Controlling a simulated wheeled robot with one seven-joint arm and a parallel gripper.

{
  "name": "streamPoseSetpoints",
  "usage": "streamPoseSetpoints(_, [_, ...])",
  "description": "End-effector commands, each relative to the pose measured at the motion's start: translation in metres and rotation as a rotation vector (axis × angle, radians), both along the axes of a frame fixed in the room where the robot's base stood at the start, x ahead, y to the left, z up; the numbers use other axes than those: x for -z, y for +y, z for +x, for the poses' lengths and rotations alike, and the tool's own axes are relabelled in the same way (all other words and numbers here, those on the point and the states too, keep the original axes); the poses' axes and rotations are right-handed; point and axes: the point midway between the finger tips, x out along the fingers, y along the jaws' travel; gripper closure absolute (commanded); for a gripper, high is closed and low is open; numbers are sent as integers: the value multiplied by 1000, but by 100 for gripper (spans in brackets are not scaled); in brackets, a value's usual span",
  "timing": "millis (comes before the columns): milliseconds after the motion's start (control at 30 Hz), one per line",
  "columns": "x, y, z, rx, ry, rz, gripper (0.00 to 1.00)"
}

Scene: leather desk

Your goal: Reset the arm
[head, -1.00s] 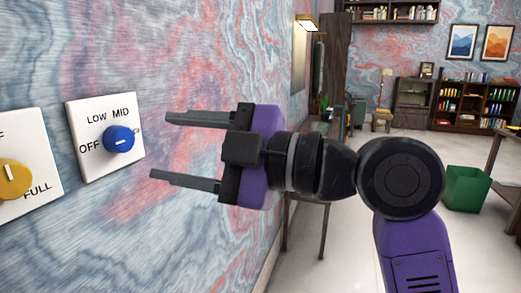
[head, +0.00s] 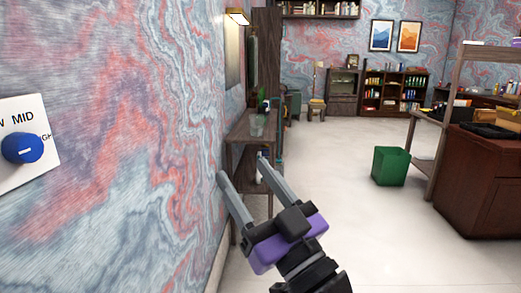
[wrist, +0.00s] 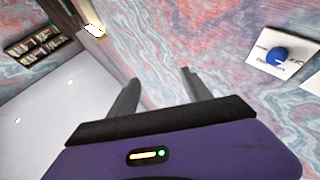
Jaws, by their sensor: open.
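My gripper (head: 243,180) is in the lower middle of the head view. Its two grey fingers are apart and point up and away, with nothing between them. In the wrist view the fingers (wrist: 158,92) also stand apart and empty, with the marbled wall behind them. A blue knob (head: 22,148) on a white wall plate (head: 45,178) sits at the left edge of the head view, partly cut off. The knob also shows at the upper right of the wrist view (wrist: 277,56). My gripper is apart from it.
The marbled wall (head: 130,110) runs along the left. A narrow wooden table (head: 250,130) stands against it beyond my gripper. A green bin (head: 390,167) and a dark red-brown desk (head: 480,190) are at the right. The pale floor (head: 330,150) between them is clear.

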Motion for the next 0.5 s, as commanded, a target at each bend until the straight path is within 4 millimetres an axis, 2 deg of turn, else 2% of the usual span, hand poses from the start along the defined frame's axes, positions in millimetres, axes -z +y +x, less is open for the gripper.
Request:
streamPoseSetpoints(33, [22, -15, -4, 37, 34, 31, 43])
streamPoseSetpoints(100, [47, -35, -11, 84, 68, 68, 43])
streamPoseSetpoints(267, [99, -77, -37, 190, 133, 131, 43])
streamPoseSetpoints(500, [167, -129, -94, 330, 215, 164, 43])
